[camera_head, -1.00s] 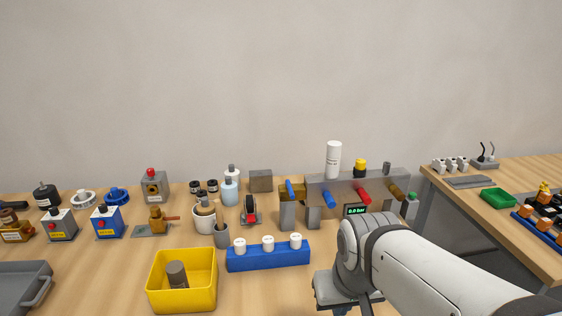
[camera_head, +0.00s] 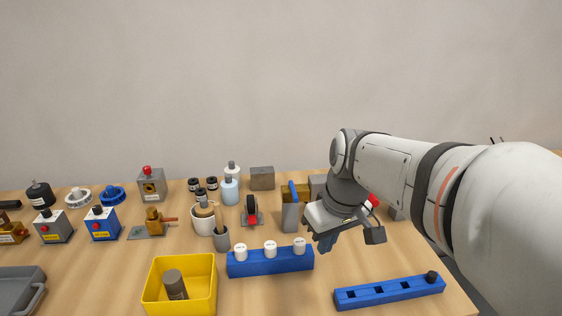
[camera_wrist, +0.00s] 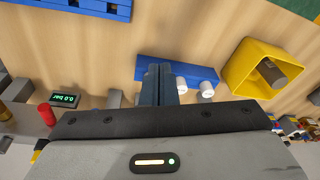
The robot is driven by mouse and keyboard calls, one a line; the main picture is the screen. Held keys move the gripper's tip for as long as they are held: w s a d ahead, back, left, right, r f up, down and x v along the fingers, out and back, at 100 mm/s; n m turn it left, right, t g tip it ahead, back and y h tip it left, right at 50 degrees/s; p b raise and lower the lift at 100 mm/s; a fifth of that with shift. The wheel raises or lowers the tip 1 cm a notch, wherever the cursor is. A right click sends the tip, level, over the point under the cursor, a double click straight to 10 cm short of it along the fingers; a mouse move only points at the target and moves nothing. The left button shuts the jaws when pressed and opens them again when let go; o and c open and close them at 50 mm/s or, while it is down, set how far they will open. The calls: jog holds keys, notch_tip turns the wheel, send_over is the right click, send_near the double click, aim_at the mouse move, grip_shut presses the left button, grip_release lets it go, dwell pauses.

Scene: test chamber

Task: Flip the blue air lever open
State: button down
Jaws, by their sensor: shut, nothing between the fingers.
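A grey manifold (camera_head: 318,182) stands at the back of the table, mostly hidden behind my arm in the head view. A blue lever (camera_head: 293,190) shows upright at its left end, by a brass-coloured block. A second blue lever on the manifold's front, seen earlier, is hidden by my arm now. My gripper (camera_head: 326,242) is shut and empty, in front of the manifold and right of the blue lever. In the wrist view its fingers (camera_wrist: 155,84) are pressed together over the table. A red handle (camera_wrist: 46,114) and a pressure display (camera_wrist: 65,99) reading 0.0 bar show at the left there.
A blue block with white caps (camera_head: 240,263) lies just left of my gripper. A yellow bin (camera_head: 205,311) holding a grey cylinder stands front left. A long blue rack (camera_head: 390,292) lies at the front right. Bare wood shows between the block and this rack.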

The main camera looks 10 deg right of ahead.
aim_at(295, 192)
jog(key=w+d+r+n+y+p, duration=0.1)
jog(key=w+d+r+n+y, duration=0.1)
jog(key=w, duration=0.5)
jog(key=w+d+r+n+g+y+p, duration=0.1)
jog(key=w+d+r+n, duration=0.2)
jog(key=w+n, duration=0.4)
jog(key=w+d+r+n+y+p, duration=0.1)
jog(key=w+r+n, duration=0.3)
jog(key=w, duration=0.4)
jog(key=shift+d+r+n+g+y+p, duration=0.35)
jog(key=shift+d+n+y, duration=0.25)
jog(key=shift+d+y, duration=0.25)
jog(key=p+x, duration=0.3)
jog(key=x, duration=1)
jog(key=shift+a+f, duration=0.2)
jog(key=shift+f, duration=0.2)
